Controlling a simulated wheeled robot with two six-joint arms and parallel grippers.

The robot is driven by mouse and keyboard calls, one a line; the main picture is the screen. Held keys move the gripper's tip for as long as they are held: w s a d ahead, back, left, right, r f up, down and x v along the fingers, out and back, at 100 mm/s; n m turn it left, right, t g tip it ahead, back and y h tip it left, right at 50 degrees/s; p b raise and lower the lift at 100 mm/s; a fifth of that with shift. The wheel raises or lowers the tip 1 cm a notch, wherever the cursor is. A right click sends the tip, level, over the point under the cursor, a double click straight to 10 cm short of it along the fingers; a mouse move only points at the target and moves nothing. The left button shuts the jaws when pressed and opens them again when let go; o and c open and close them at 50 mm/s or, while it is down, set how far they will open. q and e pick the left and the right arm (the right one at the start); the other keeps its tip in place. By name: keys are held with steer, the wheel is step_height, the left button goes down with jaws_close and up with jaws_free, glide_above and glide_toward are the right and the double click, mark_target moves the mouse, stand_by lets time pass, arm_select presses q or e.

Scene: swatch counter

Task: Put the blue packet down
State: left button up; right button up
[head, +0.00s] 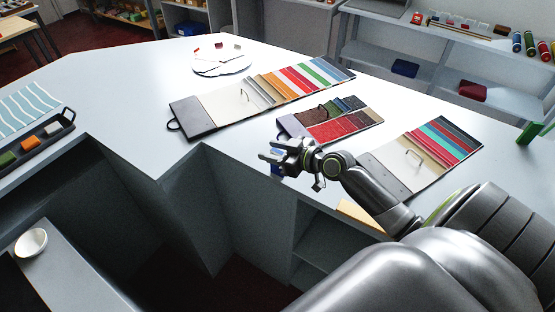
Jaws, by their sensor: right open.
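My right gripper (272,154) is open, over the front edge of the white counter (235,150), left of the small swatch book. A small dark blue thing (276,169) shows just below its fingers at the counter edge. It is mostly hidden by the gripper, and I cannot tell whether it is the blue packet or whether it touches the fingers. Another dark blue packet-like thing (405,68) lies on the shelf unit at the back right. My left gripper is not in view.
A long swatch book (192,114), a small one (330,128) and a third (410,160) lie open on the counter. A round white plate (222,66) stands behind. A dark tray (38,142) and white bowl (31,243) are left. The counter's left middle is clear.

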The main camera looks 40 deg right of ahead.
steer(key=shift+w+a+f, duration=0.1)
steer(key=shift+w, duration=0.05)
jaws_close()
stand_by(0.4)
